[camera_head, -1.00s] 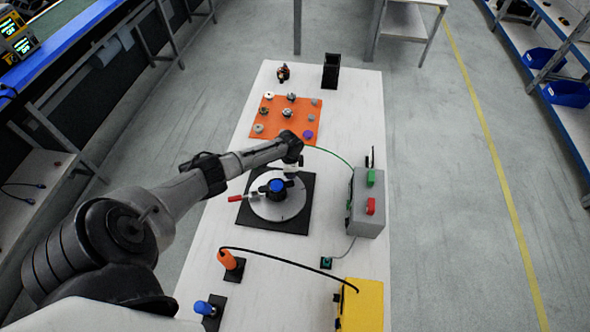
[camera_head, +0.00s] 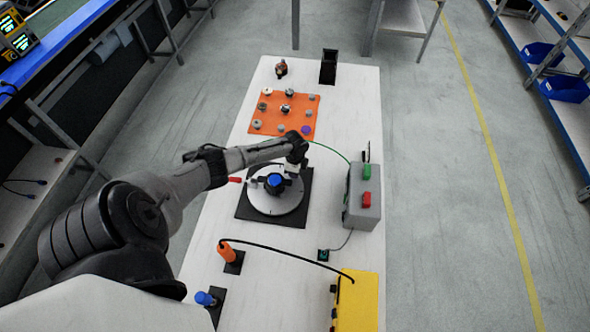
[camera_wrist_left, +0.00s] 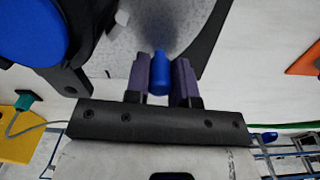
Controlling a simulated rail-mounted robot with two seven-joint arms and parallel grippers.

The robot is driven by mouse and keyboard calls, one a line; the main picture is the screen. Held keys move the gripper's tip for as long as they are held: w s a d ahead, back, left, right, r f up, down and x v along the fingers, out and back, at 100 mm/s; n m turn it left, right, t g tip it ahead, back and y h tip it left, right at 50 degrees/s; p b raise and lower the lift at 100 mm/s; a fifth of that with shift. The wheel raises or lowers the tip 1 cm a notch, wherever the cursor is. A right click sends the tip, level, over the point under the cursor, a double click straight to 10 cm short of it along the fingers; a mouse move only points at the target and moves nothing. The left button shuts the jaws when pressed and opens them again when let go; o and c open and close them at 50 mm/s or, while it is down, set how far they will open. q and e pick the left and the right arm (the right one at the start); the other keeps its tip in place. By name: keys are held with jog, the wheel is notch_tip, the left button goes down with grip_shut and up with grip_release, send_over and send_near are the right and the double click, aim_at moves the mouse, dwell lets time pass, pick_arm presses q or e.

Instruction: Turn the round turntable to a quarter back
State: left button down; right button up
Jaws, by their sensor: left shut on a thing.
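The round grey turntable (camera_head: 265,206) sits on a black square base (camera_head: 243,211) in the middle of the white table. A blue-topped dark part (camera_head: 274,180) stands at its centre; its large blue top (camera_wrist_left: 28,32) also shows in the left wrist view. A red handle (camera_head: 235,180) points left from the turntable's left side. My left gripper (camera_wrist_left: 160,75) is over the far right part of the disc. Its purple fingers are shut on a small blue peg (camera_wrist_left: 159,70). The peg's lower end is hard to see. My right gripper is not in view.
A grey box (camera_head: 358,215) with green and red parts stands right of the turntable. An orange mat (camera_head: 268,118) with several small parts lies beyond it. An orange-handled tool (camera_head: 226,251), a blue-handled tool (camera_head: 205,299) and a yellow box (camera_head: 358,303) are nearer.

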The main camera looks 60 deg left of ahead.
pick_arm(q)
jog(key=shift+d, duration=0.1)
dwell(0.3)
jog(key=c, duration=1)
grip_release()
jog(key=shift+o, duration=0.2)
notch_tip(320, 180, up, 14)
jog(key=p, duration=0.1)
jog(key=shift+p, duration=0.3)
jog(key=shift+f, duration=0.1)
